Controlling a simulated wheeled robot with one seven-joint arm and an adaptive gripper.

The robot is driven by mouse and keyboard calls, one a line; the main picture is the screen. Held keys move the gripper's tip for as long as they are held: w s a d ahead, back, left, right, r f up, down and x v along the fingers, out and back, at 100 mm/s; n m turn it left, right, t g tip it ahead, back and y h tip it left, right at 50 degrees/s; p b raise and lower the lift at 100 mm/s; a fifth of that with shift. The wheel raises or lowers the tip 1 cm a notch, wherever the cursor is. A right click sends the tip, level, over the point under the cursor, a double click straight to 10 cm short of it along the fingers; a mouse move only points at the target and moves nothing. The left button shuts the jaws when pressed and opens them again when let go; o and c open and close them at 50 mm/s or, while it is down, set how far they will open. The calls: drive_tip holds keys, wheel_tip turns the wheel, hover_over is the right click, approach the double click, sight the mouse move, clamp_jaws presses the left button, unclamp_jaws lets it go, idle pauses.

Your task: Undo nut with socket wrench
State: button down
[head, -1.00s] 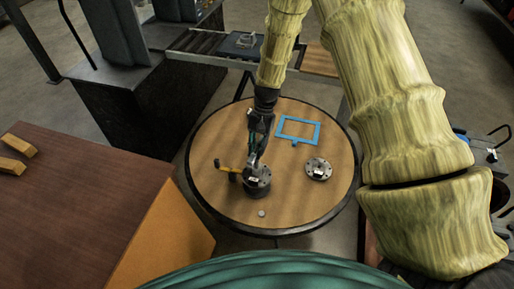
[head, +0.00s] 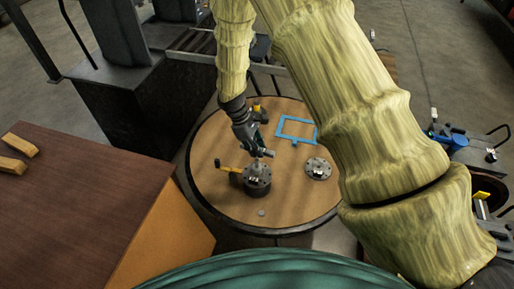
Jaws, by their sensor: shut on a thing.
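My gripper (head: 257,148) is shut on a slim tool, which I take to be the socket wrench (head: 269,151); its grey end shows beside the fingers. The fingers hide much of the tool. It is just above and behind the dark round housing (head: 257,183) with a bolted flange top, on the round table. I cannot tell whether the tool touches the housing. A yellow handle (head: 229,169) sticks out from the housing's left side. The nut is too small to make out.
The round wooden table (head: 222,205) also holds a second flange (head: 317,168), a blue frame (head: 296,130), a small grey disc (head: 262,212) and a yellow-ended item (head: 256,106) behind my gripper. A brown cabinet (head: 85,190) stands left. The table's front is mostly clear.

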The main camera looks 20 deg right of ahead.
drive_tip(key=n+t, duration=0.1)
drive_tip(key=n, duration=0.2)
drive_tip(key=n+t+h, duration=0.1)
drive_tip(key=n, duration=0.3)
drive_tip(key=n+t+b, duration=0.1)
drive_tip(key=n+t, duration=0.1)
drive_tip(key=n, duration=0.3)
drive_tip(key=shift+r+n+t, duration=0.1)
drive_tip(key=shift+n+t, duration=0.2)
